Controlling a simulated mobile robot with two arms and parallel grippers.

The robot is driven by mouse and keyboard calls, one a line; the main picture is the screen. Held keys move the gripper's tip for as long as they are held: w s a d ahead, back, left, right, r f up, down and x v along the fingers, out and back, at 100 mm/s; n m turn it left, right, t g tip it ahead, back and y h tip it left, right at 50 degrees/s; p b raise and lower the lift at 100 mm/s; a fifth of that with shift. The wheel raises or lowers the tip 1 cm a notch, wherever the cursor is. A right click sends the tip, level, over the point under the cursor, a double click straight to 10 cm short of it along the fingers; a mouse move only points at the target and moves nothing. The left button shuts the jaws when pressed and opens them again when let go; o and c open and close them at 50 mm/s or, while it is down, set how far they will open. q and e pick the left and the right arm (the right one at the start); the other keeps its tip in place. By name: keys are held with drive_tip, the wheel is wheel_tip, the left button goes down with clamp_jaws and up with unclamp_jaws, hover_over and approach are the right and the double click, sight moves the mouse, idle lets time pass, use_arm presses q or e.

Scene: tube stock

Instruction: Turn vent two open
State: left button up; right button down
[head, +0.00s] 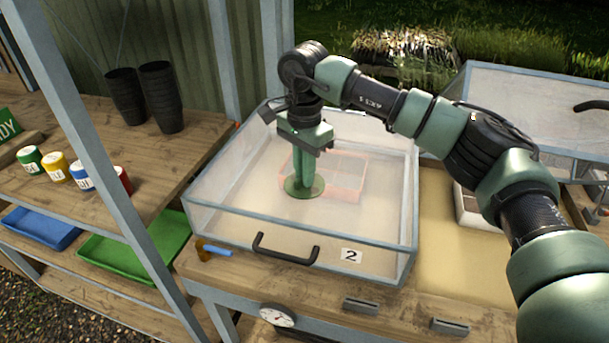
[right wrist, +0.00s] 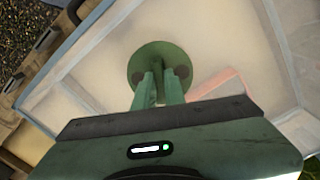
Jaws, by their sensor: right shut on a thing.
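The lidded box marked 2 (head: 352,256) stands on the bench with its clear lid (head: 235,190) down. A round green vent disc (head: 291,187) sits on top of the lid; it also shows in the right wrist view (right wrist: 148,55). My right gripper (head: 303,178) points down onto the vent from above. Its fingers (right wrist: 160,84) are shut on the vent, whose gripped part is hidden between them. I cannot tell how far the vent is turned. My left gripper is not in view.
A black handle (head: 286,249) is on the box's front. A pink tray (head: 345,178) shows through the lid. A blue-handled tool (head: 215,249) lies left of the box. Another clear lid (head: 530,100) stands raised at right. A shelf post (head: 98,150) rises at left.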

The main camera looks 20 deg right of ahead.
drive_tip(key=n, duration=0.5)
drive_tip(key=shift+b, duration=0.4)
drive_tip(key=shift+n, duration=0.4)
drive_tip(key=c, duration=1.5)
unclamp_jaws()
drive_tip(key=shift+r, duration=0.15)
wheel_tip(320, 180, up, 8)
drive_tip(key=shift+f+b, duration=0.2)
drive_tip(key=shift+b, duration=0.3)
